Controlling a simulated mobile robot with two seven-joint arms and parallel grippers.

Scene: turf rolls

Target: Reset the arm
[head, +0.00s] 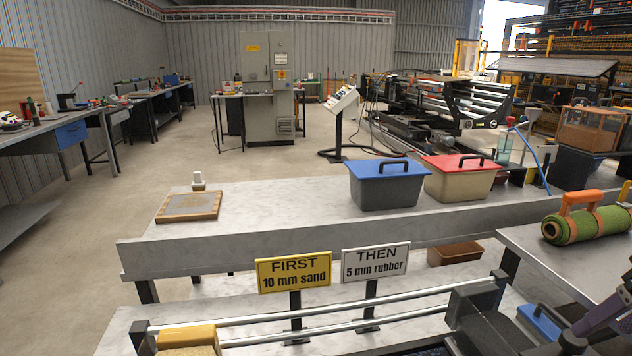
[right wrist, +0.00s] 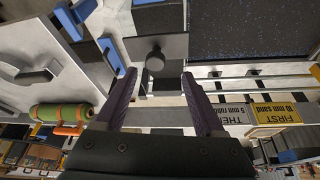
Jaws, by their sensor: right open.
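My right gripper (head: 606,308) shows only in part at the lower right edge of the head view, a dark purple finger low beside the right-hand table. In the right wrist view, my right gripper (right wrist: 158,80) has its two purple fingers wide apart with nothing held between them. A grey plate with a dark round knob (right wrist: 155,60) shows beyond the gap between the fingers. My left gripper is in neither view.
A green turf roll with an orange handle (head: 588,224) lies on the right-hand table. A blue-lidded bin (head: 384,190) and a red-lidded bin (head: 458,182) stand on the long bench. A yellow sign (head: 293,272) and a white sign (head: 375,262) stand in front.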

